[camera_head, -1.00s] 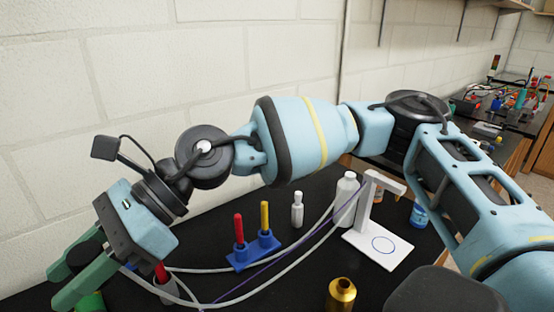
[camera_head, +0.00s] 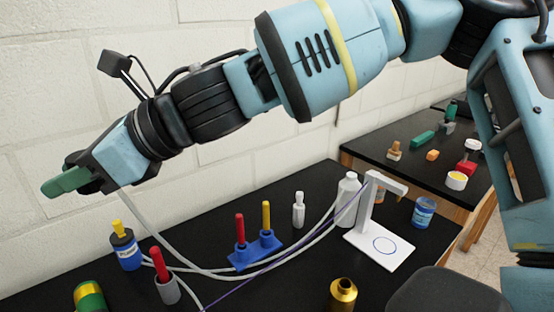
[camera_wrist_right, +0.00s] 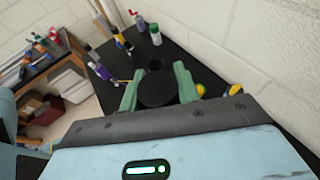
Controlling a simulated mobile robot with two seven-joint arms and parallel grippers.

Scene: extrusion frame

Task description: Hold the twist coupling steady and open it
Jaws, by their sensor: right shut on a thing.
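My right gripper (camera_head: 68,182) is raised at the left of the head view, above the black table and near the wall. In the right wrist view, its green fingers (camera_wrist_right: 157,90) are shut on a round black piece (camera_wrist_right: 158,88), seen end-on, possibly the upper half of the twist coupling. In the head view the fingers mostly hide this piece. A green cylinder with a gold band (camera_head: 90,297), perhaps the other coupling part, stands at the lower left edge, partly cut off and apart from the gripper. My left gripper is not in view.
On the black table (camera_head: 300,262) are a blue jar with a yellow top (camera_head: 125,250), a red-handled tool in a grey cup (camera_head: 163,275), a blue stand (camera_head: 255,250), a white bottle (camera_head: 348,192), a white stand (camera_head: 385,248) and a brass cylinder (camera_head: 342,295). Cables run across the table.

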